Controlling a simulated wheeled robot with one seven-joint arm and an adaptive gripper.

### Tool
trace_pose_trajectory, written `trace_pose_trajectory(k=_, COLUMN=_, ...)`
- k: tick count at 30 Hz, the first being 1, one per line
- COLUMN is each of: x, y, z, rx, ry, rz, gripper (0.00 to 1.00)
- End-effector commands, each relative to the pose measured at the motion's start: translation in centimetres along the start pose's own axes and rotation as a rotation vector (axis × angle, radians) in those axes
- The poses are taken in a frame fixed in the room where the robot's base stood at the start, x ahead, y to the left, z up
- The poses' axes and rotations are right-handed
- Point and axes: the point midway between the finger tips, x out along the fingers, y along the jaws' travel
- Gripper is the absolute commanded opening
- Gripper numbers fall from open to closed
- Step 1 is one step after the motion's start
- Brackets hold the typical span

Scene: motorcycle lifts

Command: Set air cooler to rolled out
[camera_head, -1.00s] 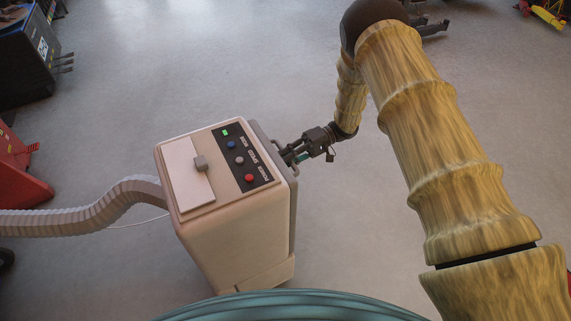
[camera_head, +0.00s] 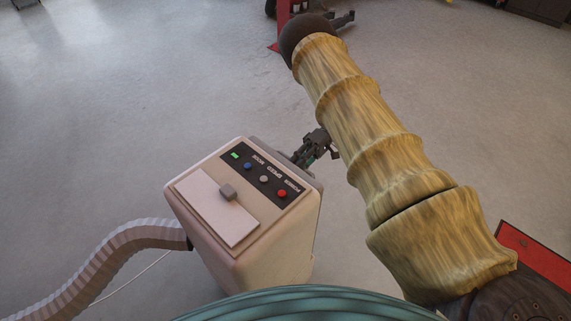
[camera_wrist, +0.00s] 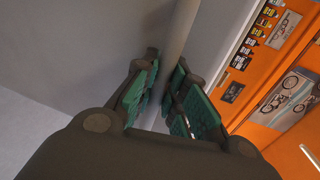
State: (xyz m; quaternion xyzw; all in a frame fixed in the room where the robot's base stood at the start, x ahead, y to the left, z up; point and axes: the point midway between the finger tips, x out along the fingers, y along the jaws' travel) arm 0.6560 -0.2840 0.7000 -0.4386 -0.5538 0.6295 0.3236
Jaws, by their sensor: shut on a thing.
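The air cooler (camera_head: 270,235) is a beige box with a dark panel of coloured buttons and a small green display on top. It stands upright on the floor close in front of me. My gripper (camera_head: 301,161) is at its far right edge, partly hidden by the cooler's top and my arm. In the wrist view, the green-padded fingers of my gripper (camera_wrist: 163,98) are closed around a grey bar (camera_wrist: 181,30), the cooler's handle.
A ribbed hose (camera_head: 115,262) and a thin white cable (camera_head: 135,275) run from the cooler to the lower left. A red stand (camera_head: 285,18) is at the top; a red panel (camera_head: 538,262) lies at right. Orange cabinets (camera_wrist: 285,65) show in the wrist view. The floor at left is clear.

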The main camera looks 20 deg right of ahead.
Motion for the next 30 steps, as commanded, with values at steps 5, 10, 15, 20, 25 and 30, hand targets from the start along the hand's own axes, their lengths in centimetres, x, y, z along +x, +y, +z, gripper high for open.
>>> trace_pose_trajectory(k=5, x=-0.7, y=0.1, z=0.3, rx=-0.007, ry=0.009, rz=0.001, gripper=0.0)
trace_pose_trajectory(k=10, x=-1.0, y=0.1, z=0.6, rx=-0.007, ry=0.016, rz=0.002, gripper=0.0)
trace_pose_trajectory(k=15, x=-1.2, y=0.1, z=0.7, rx=-0.007, ry=0.02, rz=0.002, gripper=0.17)
trace_pose_trajectory(k=20, x=-1.2, y=0.2, z=0.9, rx=-0.005, ry=0.02, rz=0.001, gripper=0.35)
trace_pose_trajectory(k=25, x=-1.2, y=0.2, z=1.1, rx=-0.002, ry=0.019, rz=0.001, gripper=0.35)
trace_pose_trajectory(k=30, x=-1.5, y=0.2, z=1.0, rx=-0.002, ry=0.018, rz=0.001, gripper=0.35)
